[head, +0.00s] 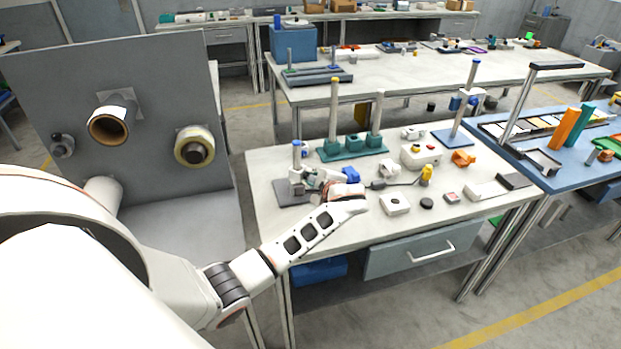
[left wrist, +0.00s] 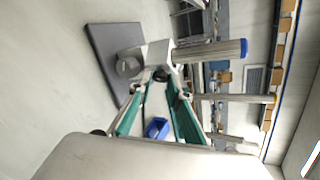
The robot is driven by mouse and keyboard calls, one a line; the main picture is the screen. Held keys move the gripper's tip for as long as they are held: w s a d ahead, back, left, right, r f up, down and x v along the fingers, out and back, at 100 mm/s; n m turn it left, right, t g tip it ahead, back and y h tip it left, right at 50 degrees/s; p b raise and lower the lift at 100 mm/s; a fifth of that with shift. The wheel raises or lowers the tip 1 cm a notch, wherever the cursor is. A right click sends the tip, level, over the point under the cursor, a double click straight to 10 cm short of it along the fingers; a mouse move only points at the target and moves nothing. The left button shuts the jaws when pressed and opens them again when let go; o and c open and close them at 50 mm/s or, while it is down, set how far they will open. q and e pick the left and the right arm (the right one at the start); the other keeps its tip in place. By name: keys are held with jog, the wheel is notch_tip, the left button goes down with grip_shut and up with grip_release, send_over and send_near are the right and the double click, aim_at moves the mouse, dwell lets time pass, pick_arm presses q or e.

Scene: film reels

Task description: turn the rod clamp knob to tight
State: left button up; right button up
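The rod clamp stand has a dark grey base plate (left wrist: 106,52), a round collar and an upright rod (left wrist: 210,51) with a blue cap. In the head view the rod (head: 297,156) stands at the near left of the bench. The clamp (left wrist: 159,53) is a light grey block low on the rod. Its dark knob (left wrist: 160,75) faces the wrist camera. My left gripper (left wrist: 157,86) reaches it from the right in the head view (head: 308,178). Its teal-lined fingers straddle the knob with a gap between the tips. Contact is unclear. My right gripper is out of view.
Teal stands with posts (head: 376,123) are behind the clamp. A blue block (head: 350,174) is close beside my gripper. A white box (head: 396,204), a dark disc (head: 427,203) and a yellow-tipped tool (head: 426,174) lie right. A grey panel with reels (head: 50,100) stands left.

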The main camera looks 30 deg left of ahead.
pick_arm(q)
grip_shut()
